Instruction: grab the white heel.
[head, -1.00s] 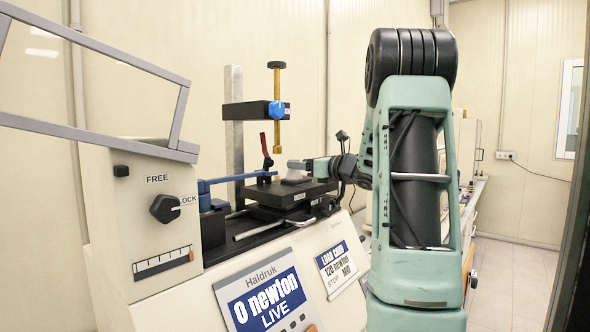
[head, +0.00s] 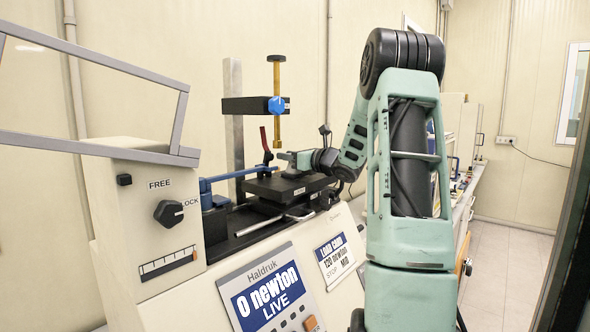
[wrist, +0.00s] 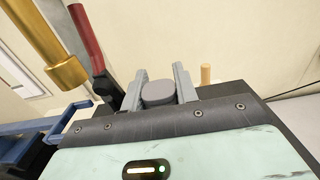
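In the head view my gripper (head: 288,158) is over the black platform (head: 275,187) of the test machine. The heel (head: 291,172) shows there only as a small pale patch under the fingers, mostly hidden.
A brass rod (head: 277,110) hangs above the platform from a black arm, close by my gripper. A red lever (head: 264,140) and a blue bar (head: 235,174) stand to the left. A tan peg (wrist: 206,74) is right of the fingers.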

